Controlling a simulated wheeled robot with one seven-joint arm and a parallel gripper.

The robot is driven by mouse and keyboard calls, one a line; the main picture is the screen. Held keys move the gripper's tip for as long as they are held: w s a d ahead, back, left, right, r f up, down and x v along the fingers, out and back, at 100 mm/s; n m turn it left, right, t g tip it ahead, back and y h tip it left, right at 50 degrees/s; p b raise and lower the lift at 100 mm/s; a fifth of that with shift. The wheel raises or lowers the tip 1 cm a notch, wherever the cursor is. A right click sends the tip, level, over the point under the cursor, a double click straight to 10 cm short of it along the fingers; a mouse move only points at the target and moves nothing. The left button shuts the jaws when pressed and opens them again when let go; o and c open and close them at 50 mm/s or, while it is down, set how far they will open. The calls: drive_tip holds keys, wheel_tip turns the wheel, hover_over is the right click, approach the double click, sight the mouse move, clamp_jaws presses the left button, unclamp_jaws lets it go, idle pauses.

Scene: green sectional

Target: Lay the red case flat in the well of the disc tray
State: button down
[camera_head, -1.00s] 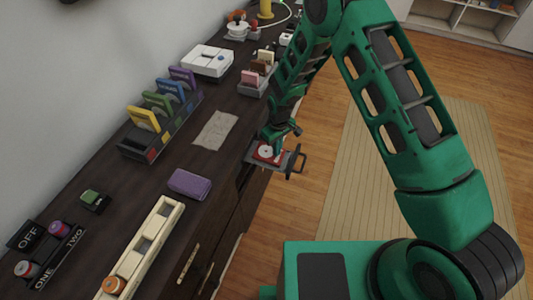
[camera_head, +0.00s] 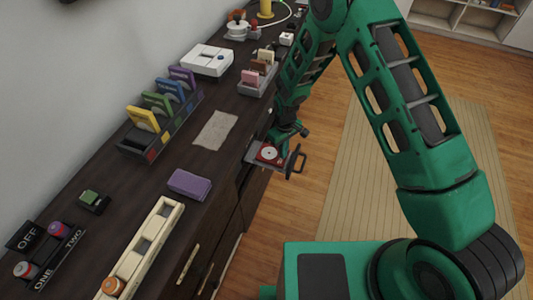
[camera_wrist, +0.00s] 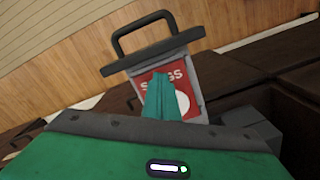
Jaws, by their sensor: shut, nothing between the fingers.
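The red case (camera_head: 268,154), with a white disc shape on its face, lies in the disc tray (camera_head: 250,159), which sticks out from the front of the dark cabinet. In the wrist view the red case (camera_wrist: 187,76) shows white lettering and sits inside the grey rim of the tray (camera_wrist: 198,60). It looks flat, though its near part is hidden by my fingers. My gripper (camera_head: 277,143) is over the tray, by the case. In the wrist view its teal fingers (camera_wrist: 161,84) are together and empty, in front of the case.
The tray's dark handle (camera_head: 296,161) faces the open floor. On the cabinet top are a rack of coloured cases (camera_head: 160,120), a beige cloth (camera_head: 215,130), a purple block (camera_head: 189,184) and a white console (camera_head: 207,61). The floor right of the tray is clear.

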drive_tip(key=shift+w+a+r, duration=0.1)
drive_tip(key=shift+a+r, duration=0.1)
drive_tip(key=shift+r, duration=0.5)
drive_tip(key=shift+a+r, duration=0.15)
drive_tip(key=shift+r, duration=0.55)
drive_tip(key=shift+a+r, duration=0.1)
drive_tip(key=shift+r, duration=1.6)
drive_tip(key=d+r+m, duration=0.3)
drive_tip(key=d+r, duration=1.2)
drive_tip(key=s+d+r+m, duration=0.5)
drive_tip(key=s+d+r, duration=0.8)
drive_tip(key=d, duration=0.2)
drive_tip(key=s+d+r+m, duration=0.3)
drive_tip(key=s, duration=0.8)
drive_tip(key=s+d+r+m, duration=0.3)
drive_tip(key=s, duration=0.8)
